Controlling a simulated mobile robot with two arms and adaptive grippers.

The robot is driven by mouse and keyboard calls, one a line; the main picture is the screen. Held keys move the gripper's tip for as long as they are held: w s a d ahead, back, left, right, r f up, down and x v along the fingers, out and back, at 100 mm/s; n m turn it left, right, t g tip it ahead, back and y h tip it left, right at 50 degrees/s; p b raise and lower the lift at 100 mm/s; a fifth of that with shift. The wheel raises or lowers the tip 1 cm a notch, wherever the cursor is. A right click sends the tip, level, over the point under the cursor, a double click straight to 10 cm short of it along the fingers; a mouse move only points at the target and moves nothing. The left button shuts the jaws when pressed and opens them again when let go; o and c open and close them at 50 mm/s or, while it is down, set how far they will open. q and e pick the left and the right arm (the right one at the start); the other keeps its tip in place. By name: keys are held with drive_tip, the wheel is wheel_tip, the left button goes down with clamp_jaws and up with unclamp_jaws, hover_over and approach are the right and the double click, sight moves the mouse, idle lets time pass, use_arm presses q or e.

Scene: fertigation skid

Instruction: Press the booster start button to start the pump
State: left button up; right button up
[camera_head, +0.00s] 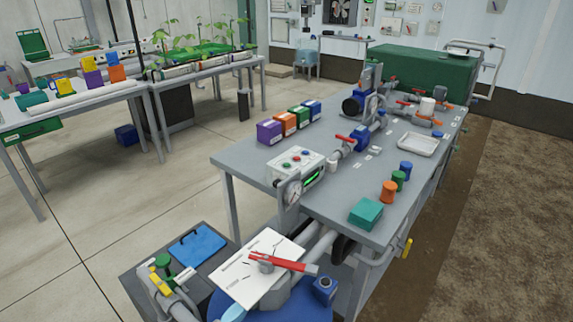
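A white control box (296,166) stands near the left front edge of the grey bench (334,190). Several small buttons or lamps, green and red, show on its top, and a green strip is on its front. Their labels are too small to read, so I cannot tell which is the booster start button. A blue and grey pump (359,103) stands farther back on the bench, joined to pipework. I cannot tell whether it is running. Neither gripper is in view.
Red-handled valves, including a large one (283,263) over a white plate, sit nearby. Purple, orange, green and blue boxes (269,133) line the bench's left edge. A white tray (418,144) lies right. The left floor is open.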

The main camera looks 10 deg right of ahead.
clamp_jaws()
